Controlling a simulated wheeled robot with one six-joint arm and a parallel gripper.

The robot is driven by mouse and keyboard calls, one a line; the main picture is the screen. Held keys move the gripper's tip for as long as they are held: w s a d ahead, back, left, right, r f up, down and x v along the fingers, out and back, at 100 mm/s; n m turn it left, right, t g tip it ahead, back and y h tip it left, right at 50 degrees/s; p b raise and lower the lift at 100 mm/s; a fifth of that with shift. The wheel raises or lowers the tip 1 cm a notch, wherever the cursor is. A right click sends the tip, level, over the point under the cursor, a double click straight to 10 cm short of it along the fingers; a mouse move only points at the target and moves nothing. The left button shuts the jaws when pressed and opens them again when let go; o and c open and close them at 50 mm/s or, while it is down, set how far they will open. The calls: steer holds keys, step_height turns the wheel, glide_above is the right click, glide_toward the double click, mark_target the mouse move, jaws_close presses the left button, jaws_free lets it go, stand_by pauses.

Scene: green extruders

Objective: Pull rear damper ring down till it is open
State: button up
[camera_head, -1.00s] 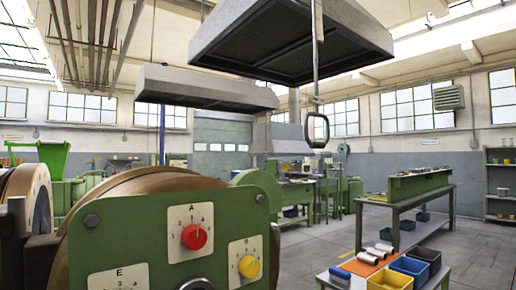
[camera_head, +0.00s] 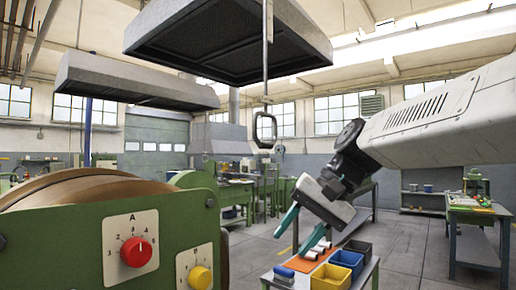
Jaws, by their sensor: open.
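A dark pull ring (camera_head: 264,129) hangs at the lower end of a thin vertical rod, in front of the large near hood (camera_head: 230,35). I cannot tell for sure whether this is the rear damper's ring. No other pull ring shows. My gripper (camera_head: 290,244) is on my arm coming in from the right. Its two teal fingers are spread apart with nothing between them, pointing down and left. In the picture it is well below and slightly right of the ring, not touching it.
A green machine (camera_head: 80,245) with a red knob (camera_head: 135,252) and a yellow knob (camera_head: 200,278) fills the lower left. A low table with a blue bin (camera_head: 357,247) and a yellow bin (camera_head: 346,260) stands below my gripper. A second hood (camera_head: 135,80) hangs farther back.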

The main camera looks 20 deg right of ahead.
steer(key=w+d+r+m+t+y, duration=0.1)
steer(key=w+r+m+t+y, duration=0.15)
steer(key=w+r, duration=0.8)
steer(key=t+y, duration=0.2)
steer(key=y, duration=0.3)
glide_toward(270, 145)
steer(key=shift+m, duration=0.25)
steer(key=x, duration=0.5)
steer(key=shift+s+a+f, duration=0.2)
steer(key=shift+a, duration=0.1)
steer(key=shift+w+r, duration=0.15)
steer(key=shift+w, duration=0.1)
steer(key=x, duration=0.7)
steer(key=shift+w+a, duration=0.15)
jaws_close()
